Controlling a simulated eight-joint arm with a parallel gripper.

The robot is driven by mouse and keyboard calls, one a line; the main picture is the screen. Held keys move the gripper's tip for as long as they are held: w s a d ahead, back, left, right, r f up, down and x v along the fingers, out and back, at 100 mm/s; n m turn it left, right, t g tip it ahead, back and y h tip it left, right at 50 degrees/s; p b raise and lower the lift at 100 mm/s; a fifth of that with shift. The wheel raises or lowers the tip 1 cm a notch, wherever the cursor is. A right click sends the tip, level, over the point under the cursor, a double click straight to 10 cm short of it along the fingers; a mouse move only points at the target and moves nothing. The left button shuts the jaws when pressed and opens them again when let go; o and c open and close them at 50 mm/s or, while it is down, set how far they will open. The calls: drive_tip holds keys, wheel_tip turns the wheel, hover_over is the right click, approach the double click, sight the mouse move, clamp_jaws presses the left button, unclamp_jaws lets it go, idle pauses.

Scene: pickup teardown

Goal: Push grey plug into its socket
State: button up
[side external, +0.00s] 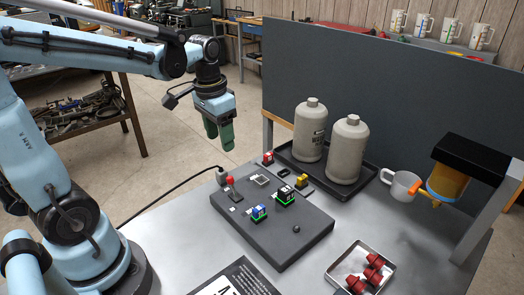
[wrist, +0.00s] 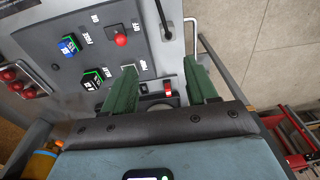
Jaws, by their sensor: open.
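A grey plug (side external: 221,174) on a black cable is at the back left edge of the dark panel (side external: 290,250). In the wrist view, what looks like the same plug (wrist: 166,31) is at the panel's edge, with its cable running up. A light-rimmed square opening (side external: 261,180) on the panel may be its socket; I cannot tell for sure. My gripper (side external: 218,132) is open and empty, pointing down, well above and behind the panel's back left edge. In the wrist view its green fingers (wrist: 160,72) are spread, with nothing between them.
A blue block (side external: 258,212) and a black block (side external: 285,195) sit in green-lit seats beside a red knob (side external: 230,180). Two bottles (side external: 347,150) stand in a black tray behind the panel. A mug (side external: 400,186) and a tray of red parts (side external: 361,270) are at the right.

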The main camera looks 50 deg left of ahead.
sight(221, 168)
drive_tip(key=shift+g, duration=0.6)
drive_tip(key=f, duration=0.4)
drive_tip(key=a+f, duration=0.1)
drive_tip(key=f, duration=0.3)
drive_tip(key=a+f, duration=0.1)
drive_tip(key=f, duration=0.3)
drive_tip(key=shift+w+f, duration=0.25)
drive_tip(key=shift+f, duration=0.15)
clamp_jaws()
drive_tip(key=shift+r, duration=0.55)
drive_tip(key=shift+r, duration=0.3)
drive_tip(key=shift+r, duration=0.3)
